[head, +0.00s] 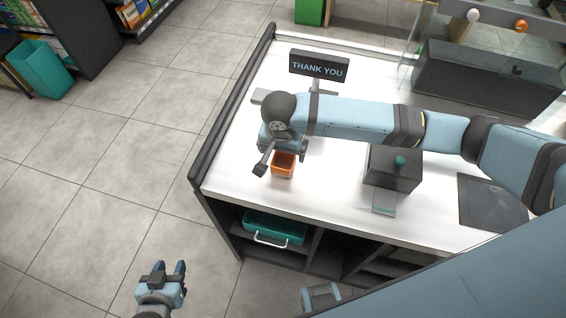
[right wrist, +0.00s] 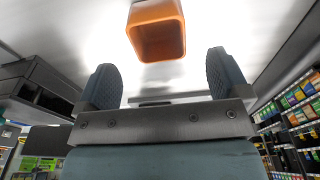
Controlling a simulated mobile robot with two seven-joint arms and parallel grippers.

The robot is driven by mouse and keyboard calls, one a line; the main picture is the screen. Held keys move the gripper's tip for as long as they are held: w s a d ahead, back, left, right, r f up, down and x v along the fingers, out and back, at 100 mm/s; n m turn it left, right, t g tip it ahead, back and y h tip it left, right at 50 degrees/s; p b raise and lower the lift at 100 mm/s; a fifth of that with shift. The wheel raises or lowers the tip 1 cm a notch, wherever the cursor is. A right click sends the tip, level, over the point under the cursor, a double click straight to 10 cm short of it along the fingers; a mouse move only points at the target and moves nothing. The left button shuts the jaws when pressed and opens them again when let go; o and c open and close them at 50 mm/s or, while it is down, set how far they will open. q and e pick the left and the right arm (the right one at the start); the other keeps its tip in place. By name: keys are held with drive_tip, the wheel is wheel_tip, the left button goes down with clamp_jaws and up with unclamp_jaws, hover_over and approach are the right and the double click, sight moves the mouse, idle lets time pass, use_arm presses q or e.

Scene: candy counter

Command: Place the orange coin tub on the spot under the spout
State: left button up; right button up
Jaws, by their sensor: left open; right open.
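The orange coin tub (head: 283,166) stands on the white counter near its front left corner, its open top showing. My right gripper (head: 281,160) is open, with its fingers to either side of the tub in the head view. In the right wrist view the tub (right wrist: 157,32) lies beyond the open fingertips, roughly centred between them and apart from both. A dark box with a teal knob (head: 393,168) stands to the right. A small grey-teal pad (head: 384,203) lies in front of it; no spout is clearly visible. My left gripper (head: 166,273) is open and empty over the floor.
A "THANK YOU" sign (head: 319,66) stands behind my right arm. A dark flat mat (head: 492,203) lies right of the box. A teal basket (head: 275,229) sits on the shelf below the counter. The counter between tub and box is clear.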

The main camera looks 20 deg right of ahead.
sight(284, 167)
drive_tip(key=shift+d+f+p, duration=0.1)
drive_tip(key=shift+f+p, duration=0.35)
drive_tip(key=shift+f, duration=2.95)
drive_tip(key=c, duration=1.1)
drive_tip(key=shift+r, duration=0.15)
wheel_tip(284, 167, up, 20)
drive_tip(key=b, duration=0.1)
drive_tip(key=d+n, duration=0.2)
drive_tip(key=d, duration=0.1)
drive_tip(key=s+d+f+n, duration=0.1)
drive_tip(key=d+n, duration=0.1)
drive_tip(key=d, duration=0.1)
drive_tip(key=d+f+n, duration=0.1)
drive_tip(key=d+n, duration=0.1)
drive_tip(key=d, duration=0.1)
drive_tip(key=shift+s+d+f+n+y+p, duration=0.1)
drive_tip(key=shift+s+d+n+y+p, duration=0.05)
drive_tip(key=shift+d+n+y+p, duration=0.2)
